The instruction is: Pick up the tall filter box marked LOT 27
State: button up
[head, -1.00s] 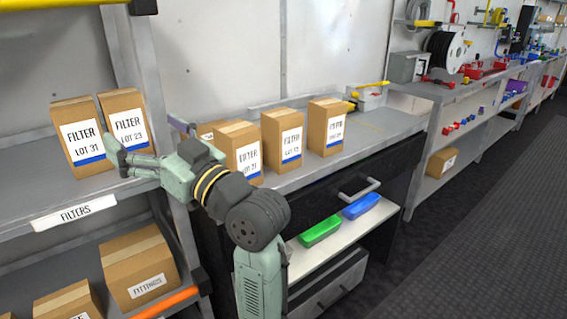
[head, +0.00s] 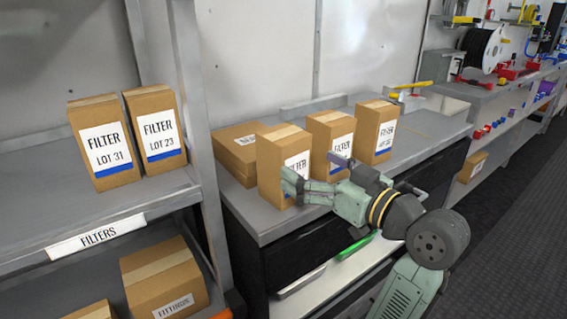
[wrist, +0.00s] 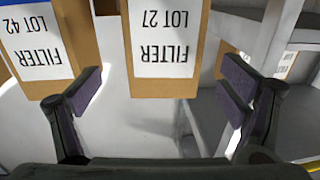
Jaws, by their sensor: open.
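The tall brown LOT 27 filter box (wrist: 165,85) shows upside down in the wrist view, with its white label facing me. In the head view it appears to be the leftmost tall box (head: 268,170) on the bench, its lot number hidden behind my gripper. My gripper (head: 315,172) is open in front of this box. In the wrist view the two purple-padded fingers (wrist: 160,92) appear on either side of the box, with nothing held. I cannot tell whether the fingertips reach past its front face.
The LOT 42 filter box (wrist: 38,60) stands close beside LOT 27. Another tall filter box (head: 375,125) stands farther right, and a low carton (head: 236,158) lies behind left. The left shelf holds LOT 31 (head: 104,165) and LOT 23 (head: 155,120). A metal shelf post (head: 198,130) stands left.

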jog(key=x, duration=0.2)
jog(key=shift+w+a+r, duration=0.1)
jog(key=shift+w+a, duration=0.15)
jog(key=x, duration=0.1)
jog(key=p+x, duration=0.1)
jog(key=x, duration=0.1)
jog(key=p+x, duration=0.1)
jog(key=shift+a+r, duration=0.35)
jog(key=shift+w+a+f, duration=0.1)
jog(key=shift+w+a, duration=0.05)
jog(key=shift+w, duration=0.1)
jog(key=c, duration=1.3)
